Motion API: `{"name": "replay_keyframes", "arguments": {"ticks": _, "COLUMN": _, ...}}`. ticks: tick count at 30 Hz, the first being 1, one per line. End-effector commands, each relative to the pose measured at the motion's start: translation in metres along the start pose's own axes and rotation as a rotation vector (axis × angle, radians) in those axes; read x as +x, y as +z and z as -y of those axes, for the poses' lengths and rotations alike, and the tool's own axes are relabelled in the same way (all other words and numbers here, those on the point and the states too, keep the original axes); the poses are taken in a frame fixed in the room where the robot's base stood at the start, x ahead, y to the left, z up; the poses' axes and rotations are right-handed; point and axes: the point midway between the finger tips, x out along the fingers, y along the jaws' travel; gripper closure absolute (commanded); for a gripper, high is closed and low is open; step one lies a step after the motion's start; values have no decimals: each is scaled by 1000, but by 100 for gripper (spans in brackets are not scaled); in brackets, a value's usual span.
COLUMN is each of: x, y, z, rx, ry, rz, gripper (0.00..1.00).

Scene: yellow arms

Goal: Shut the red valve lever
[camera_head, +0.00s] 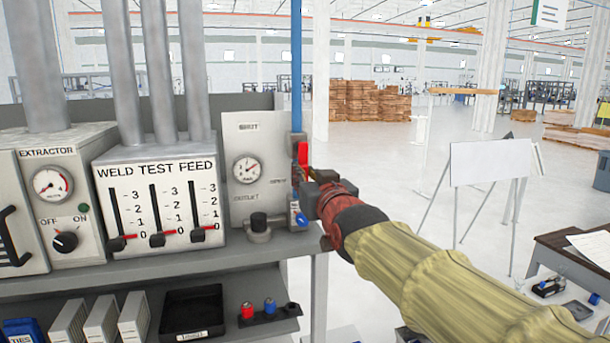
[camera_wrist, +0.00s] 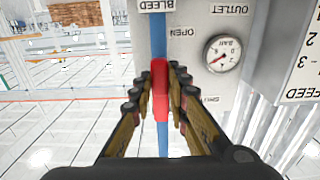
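The red valve lever (camera_head: 303,153) stands upright along the blue pipe, at the right edge of the panel with the gauge. In the wrist view, which is upside down, the lever (camera_wrist: 160,90) lies lengthwise between my two fingers. My gripper (camera_head: 309,183) is at the lever's lower part in the head view. In the wrist view the fingers of my gripper (camera_wrist: 160,85) are drawn in close on both sides of the lever. The lever's pivot is largely hidden by my gripper. The panel bears the words SHUT, OPEN and OUTLET.
The blue pipe (camera_head: 296,65) rises above the lever. A blue-handled valve (camera_head: 301,219) sits just below my gripper. The weld test feed box (camera_head: 155,195) stands to the left on the grey shelf. Open floor lies to the right, with a white board (camera_head: 490,163) on a stand.

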Motion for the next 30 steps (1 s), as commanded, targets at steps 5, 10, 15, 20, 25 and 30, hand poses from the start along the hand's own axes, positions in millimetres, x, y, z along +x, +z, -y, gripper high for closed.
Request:
{"name": "replay_keyframes", "arguments": {"ticks": 5, "x": 0, "y": 0, "z": 0, "rx": 0, "ry": 0, "rz": 0, "gripper": 96}}
{"name": "replay_keyframes", "arguments": {"ticks": 10, "x": 0, "y": 0, "z": 0, "rx": 0, "ry": 0, "rz": 0, "gripper": 100}}
{"name": "replay_keyframes", "arguments": {"ticks": 15, "x": 0, "y": 0, "z": 0, "rx": 0, "ry": 0, "rz": 0, "gripper": 100}}
{"name": "replay_keyframes", "arguments": {"ticks": 20, "x": 0, "y": 0, "z": 0, "rx": 0, "ry": 0, "rz": 0, "gripper": 100}}
{"name": "replay_keyframes", "arguments": {"ticks": 25, "x": 0, "y": 0, "z": 0, "rx": 1, "ry": 0, "rz": 0, "gripper": 100}}
{"name": "replay_keyframes", "arguments": {"ticks": 30, "x": 0, "y": 0, "z": 1, "rx": 26, "ry": 0, "rz": -1, "gripper": 100}}
